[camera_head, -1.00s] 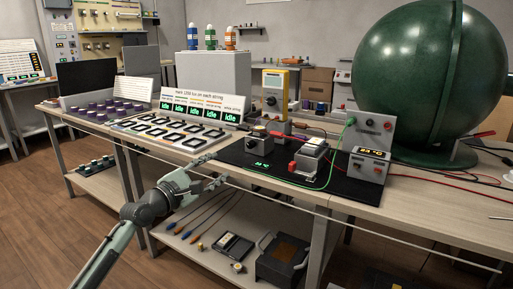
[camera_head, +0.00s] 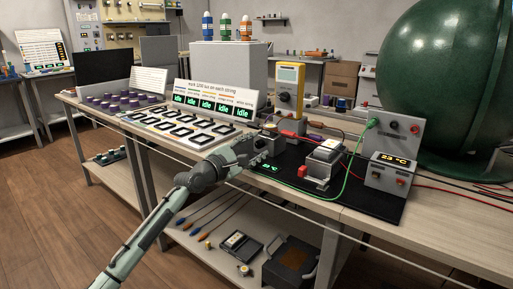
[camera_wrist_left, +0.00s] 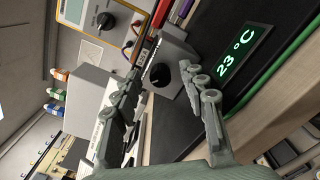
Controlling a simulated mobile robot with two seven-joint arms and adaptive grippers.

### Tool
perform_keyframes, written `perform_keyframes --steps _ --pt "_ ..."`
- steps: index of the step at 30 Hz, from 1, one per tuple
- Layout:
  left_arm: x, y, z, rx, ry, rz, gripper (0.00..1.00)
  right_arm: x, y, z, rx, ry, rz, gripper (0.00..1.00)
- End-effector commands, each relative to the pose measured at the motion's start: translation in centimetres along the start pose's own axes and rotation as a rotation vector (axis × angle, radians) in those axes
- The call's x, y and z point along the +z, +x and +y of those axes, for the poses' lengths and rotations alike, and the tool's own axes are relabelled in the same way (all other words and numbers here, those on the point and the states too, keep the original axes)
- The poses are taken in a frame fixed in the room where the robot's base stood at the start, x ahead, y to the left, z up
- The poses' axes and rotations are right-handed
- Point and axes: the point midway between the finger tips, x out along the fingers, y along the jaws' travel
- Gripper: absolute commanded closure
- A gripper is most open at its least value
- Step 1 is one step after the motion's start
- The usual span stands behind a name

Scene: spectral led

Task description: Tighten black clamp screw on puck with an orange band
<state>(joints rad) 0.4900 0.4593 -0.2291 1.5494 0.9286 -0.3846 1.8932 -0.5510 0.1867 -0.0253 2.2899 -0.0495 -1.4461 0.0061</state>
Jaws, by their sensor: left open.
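My left gripper (camera_head: 247,152) is over the front edge of the bench at the black mat (camera_head: 375,205). It is open and empty. In the left wrist view its two fingers (camera_wrist_left: 168,100) stand apart. Beyond the fingertips, seen between them, is a grey block (camera_wrist_left: 172,52) with a round black knob (camera_wrist_left: 160,75), which looks like the black clamp screw. The fingers do not appear to touch it. In the head view the block (camera_head: 270,145) is partly hidden by the gripper. I cannot make out an orange band on it.
A yellow meter (camera_head: 289,85) stands behind the block. A device with a red part (camera_head: 322,160) and a grey supply box (camera_head: 395,130) with a green lead stand to the right. Black square frames (camera_head: 178,128) lie left on a white board. A display reads 23 °C (camera_wrist_left: 245,50).

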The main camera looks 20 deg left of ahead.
Motion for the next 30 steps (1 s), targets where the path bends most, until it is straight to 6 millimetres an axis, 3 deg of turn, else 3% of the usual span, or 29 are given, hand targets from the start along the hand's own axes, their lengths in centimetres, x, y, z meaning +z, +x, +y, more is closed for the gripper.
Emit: perform_keyframes --steps 11,21,30 --pt "0.0 0.79 -0.01 0.0 0.001 0.0 0.57 0.05 -0.3 0.22 0.005 0.0 -0.001 0.6" --pt "-0.01 0.77 -0.01 -0.001 0.001 0.001 1.0 0.09 -0.22 0.23 0.005 0.0 -0.002 0.6" --pt "-0.02 0.76 -0.01 -0.001 0.021 0.001 1.0 0.11 -0.19 0.23 0.004 0.0 -0.002 0.6"
